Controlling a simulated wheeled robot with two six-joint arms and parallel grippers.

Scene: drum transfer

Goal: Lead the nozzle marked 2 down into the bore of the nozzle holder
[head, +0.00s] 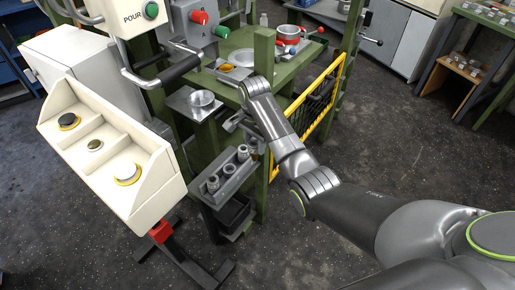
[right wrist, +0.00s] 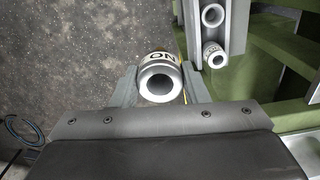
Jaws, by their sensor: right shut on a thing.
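My right gripper (right wrist: 162,90) is shut on a short pale metal nozzle (right wrist: 160,78) with an open round bore. Black letters show on its side in the right wrist view, but no number is readable. In the head view the gripper (head: 240,124) is above the far end of a grey rack (head: 224,178), and the nozzle is hard to make out. A metal plate (head: 182,103) with a round silver piece (head: 202,99) on it stands left of the gripper. I cannot tell whether this is the nozzle holder. My left gripper is not in view.
The rack holds several nozzles, one (right wrist: 215,56) at its near end in the right wrist view. A cream button box (head: 110,150) stands left. A green bench (head: 285,70) and yellow mesh guard (head: 318,110) lie behind my right arm.

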